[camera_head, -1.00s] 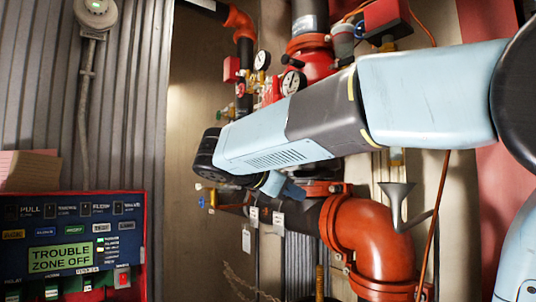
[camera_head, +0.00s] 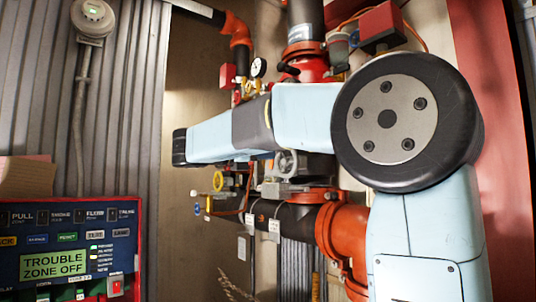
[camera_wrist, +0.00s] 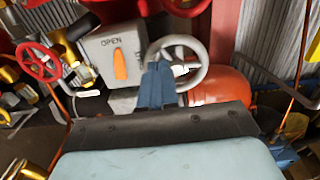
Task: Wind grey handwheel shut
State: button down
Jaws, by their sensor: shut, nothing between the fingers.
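The grey handwheel (camera_wrist: 204,63) stands beside a grey gearbox (camera_wrist: 98,47) in the wrist view. The gearbox is marked OPEN, and its orange pointer (camera_wrist: 120,65) stands nearly upright below that word. My gripper (camera_wrist: 158,64) shows as blue fingers, shut and empty, in front of the wheel's left part, hiding some of the rim and hub. I cannot tell whether the fingers touch the wheel. In the head view the grey handwheel (camera_head: 295,162) shows just below my arm; my fingers are not clearly visible there.
A red handwheel (camera_wrist: 38,62) is left of the gearbox, and another red wheel (camera_wrist: 185,5) is above. Orange pipe (camera_head: 343,236) runs below right. A pressure gauge (camera_head: 258,68) stands above my arm. An alarm panel (camera_head: 70,250) reads TROUBLE ZONE OFF at lower left.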

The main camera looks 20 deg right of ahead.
aim_at(293, 161)
jog(key=f, duration=0.1)
jog(key=w+f, duration=0.1)
jog(key=shift+w+a+f, duration=0.2)
jog(key=shift+w+f, duration=0.1)
jog(key=shift+f, duration=0.1)
jog(key=s+f, duration=0.1)
jog(key=s+d+f, duration=0.1)
jog(key=s+f, duration=0.1)
jog(key=shift+s+f, duration=0.1)
jog(key=shift+s, duration=0.1)
jog(key=r, duration=0.1)
jog(key=s+d+r, duration=0.1)
jog(key=s, duration=0.1)
jog(key=shift+d+r, duration=0.25)
jog(key=shift+r, duration=0.15)
jog(key=shift+s+d+r, duration=0.3)
jog(key=shift+s+r, duration=0.2)
jog(key=shift+r, duration=0.05)
jog(key=shift+w+d, duration=0.2)
jog(key=shift+d, duration=0.45)
